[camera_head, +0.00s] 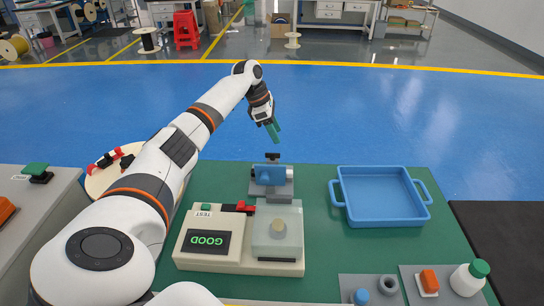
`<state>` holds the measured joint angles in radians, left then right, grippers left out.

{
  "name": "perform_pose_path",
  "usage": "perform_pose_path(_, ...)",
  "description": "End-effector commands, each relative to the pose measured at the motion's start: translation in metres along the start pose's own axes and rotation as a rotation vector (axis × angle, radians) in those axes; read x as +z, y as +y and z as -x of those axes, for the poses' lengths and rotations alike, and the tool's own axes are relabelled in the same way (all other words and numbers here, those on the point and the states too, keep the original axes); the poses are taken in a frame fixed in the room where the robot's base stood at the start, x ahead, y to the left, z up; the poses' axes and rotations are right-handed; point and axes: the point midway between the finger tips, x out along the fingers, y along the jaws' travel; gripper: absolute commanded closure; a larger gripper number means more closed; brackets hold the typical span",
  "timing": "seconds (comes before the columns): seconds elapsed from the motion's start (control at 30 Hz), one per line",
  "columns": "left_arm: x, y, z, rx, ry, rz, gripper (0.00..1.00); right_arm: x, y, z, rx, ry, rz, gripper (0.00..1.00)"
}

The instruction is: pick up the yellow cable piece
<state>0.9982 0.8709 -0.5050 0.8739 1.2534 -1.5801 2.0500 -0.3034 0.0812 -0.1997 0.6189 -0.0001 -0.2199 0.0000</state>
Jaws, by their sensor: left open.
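I cannot make out a yellow cable piece in this view; it may be hidden or too small to tell. My left gripper (273,131) has green fingers that point down. It is raised beyond the far edge of the green table, above and behind the blue-grey clamp fixture (271,180). Its jaws are open and hold nothing that I can see. My right gripper is not in view.
A cream tester (190,251) reading GOOD, with a clear cover, stands in front of the fixture. A blue tray (384,222) sits at right. A white bottle (466,280) stands front right. A round tan disc (98,184) is partly behind my left arm.

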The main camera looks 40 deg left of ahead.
Motion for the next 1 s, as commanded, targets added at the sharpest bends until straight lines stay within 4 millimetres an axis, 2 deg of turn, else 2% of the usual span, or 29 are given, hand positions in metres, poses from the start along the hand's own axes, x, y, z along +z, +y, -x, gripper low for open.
perform_pose_path(0.03, 0.009, 0.0, -0.023, 0.0, 0.0, -0.001, 0.53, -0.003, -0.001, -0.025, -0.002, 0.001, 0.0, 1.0)
perform_pose_path(0.2, 0.016, 0.0, -0.039, -0.001, 0.0, -0.002, 0.53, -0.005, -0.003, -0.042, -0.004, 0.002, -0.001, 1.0)
perform_pose_path(0.33, 0.017, 0.001, -0.049, 0.002, -0.002, -0.003, 0.53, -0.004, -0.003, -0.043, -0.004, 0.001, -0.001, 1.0)
perform_pose_path(0.6, 0.016, 0.001, -0.094, 0.002, -0.002, -0.002, 0.53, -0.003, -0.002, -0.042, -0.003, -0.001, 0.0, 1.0)
perform_pose_path(0.87, 0.016, 0.002, -0.115, 0.001, -0.003, -0.004, 0.53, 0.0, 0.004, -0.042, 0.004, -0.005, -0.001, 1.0)
perform_pose_path(1.0, 0.015, 0.004, -0.136, 0.002, -0.003, -0.003, 0.53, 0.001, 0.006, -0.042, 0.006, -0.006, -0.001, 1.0)
